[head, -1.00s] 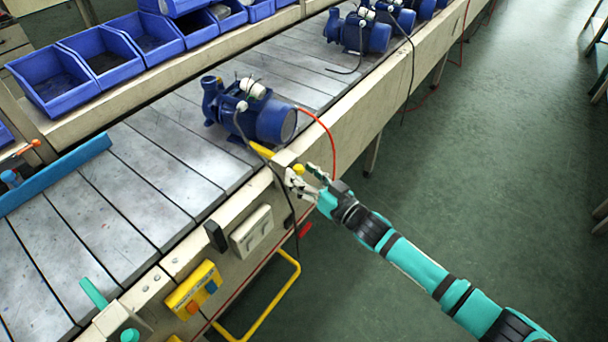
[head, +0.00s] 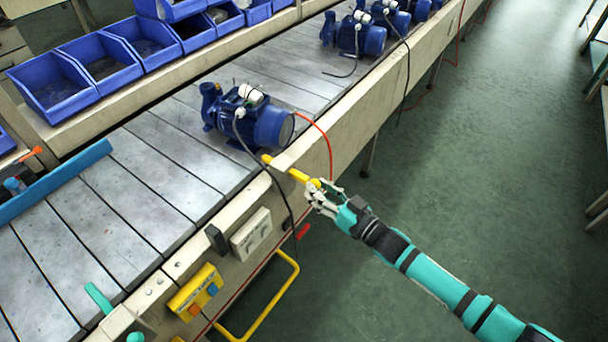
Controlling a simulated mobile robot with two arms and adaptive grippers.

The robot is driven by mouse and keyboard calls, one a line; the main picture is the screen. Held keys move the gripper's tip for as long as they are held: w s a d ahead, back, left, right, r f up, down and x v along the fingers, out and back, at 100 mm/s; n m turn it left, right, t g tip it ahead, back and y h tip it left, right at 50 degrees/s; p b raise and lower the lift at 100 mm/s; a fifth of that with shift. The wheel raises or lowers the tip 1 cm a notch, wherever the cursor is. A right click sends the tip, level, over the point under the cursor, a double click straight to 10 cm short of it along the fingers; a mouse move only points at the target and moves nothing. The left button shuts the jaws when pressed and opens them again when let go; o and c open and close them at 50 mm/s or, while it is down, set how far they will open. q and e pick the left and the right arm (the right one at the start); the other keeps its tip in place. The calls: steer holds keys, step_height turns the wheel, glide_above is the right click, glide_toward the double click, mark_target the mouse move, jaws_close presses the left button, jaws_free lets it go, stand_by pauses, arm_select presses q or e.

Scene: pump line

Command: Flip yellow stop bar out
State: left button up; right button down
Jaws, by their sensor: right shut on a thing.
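The yellow stop bar (head: 291,172) sits at the conveyor's near side rail, just in front of the nearest blue pump (head: 247,117). It points out from the rail to the lower right, and its inner tip shows at the rail's edge. My right gripper (head: 318,190) is shut on the bar's outer end, a yellow knob, beyond the rail. The fingers partly cover the knob. The gripper is clear of the pump.
More blue pumps (head: 354,36) stand farther along the belt. A black cable and a red cable (head: 326,134) hang over the rail near the bar. Blue bins (head: 62,84) line the far side. A yellow button box (head: 195,291) is on the near rail.

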steer(key=v, duration=0.3)
steer(key=p+v, duration=0.1)
steer(key=shift+w+d+f, duration=0.15)
steer(key=shift+d, duration=0.4)
steer(key=c, duration=1.4)
jaws_free()
steer(key=shift+c, duration=0.2)
steer(key=o, duration=0.5)
steer(key=shift+d, duration=0.15)
steer(key=shift+c, duration=0.2)
steer(key=v, duration=1.2)
